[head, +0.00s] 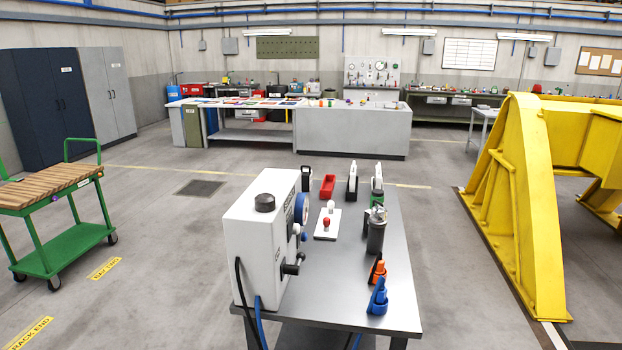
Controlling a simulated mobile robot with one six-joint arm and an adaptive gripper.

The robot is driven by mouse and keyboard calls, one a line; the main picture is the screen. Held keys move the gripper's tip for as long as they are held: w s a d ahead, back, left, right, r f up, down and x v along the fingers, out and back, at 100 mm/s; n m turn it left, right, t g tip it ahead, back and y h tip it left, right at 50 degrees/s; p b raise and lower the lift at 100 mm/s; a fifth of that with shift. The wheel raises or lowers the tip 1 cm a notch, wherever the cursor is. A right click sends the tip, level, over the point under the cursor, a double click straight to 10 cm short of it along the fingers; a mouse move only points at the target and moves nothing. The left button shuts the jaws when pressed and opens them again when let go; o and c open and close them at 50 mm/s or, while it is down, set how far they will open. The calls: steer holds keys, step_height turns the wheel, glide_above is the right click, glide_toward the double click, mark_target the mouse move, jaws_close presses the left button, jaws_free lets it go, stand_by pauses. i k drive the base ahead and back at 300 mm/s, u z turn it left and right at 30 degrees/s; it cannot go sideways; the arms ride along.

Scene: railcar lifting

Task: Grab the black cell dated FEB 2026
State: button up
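A grey bench (350,285) stands in front of me with several small items on it. A dark canister-like item (376,232) stands upright near its right edge. A small black item (306,179) stands at the far end, and a black-and-white item (352,180) stands to its right. No date is readable on any of them, so I cannot tell which, if any, is the black cell dated FEB 2026. My gripper is not in this view.
A white machine (262,240) fills the bench's left side. Red (328,186), orange (378,271) and blue (378,297) items stand on the bench. A green cart (62,255) is left; a yellow frame (520,210) is right. Floor is open around the bench.

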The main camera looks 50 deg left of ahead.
mark_target(306, 175)
steer(key=i, duration=0.95)
steer(key=u, duration=0.05)
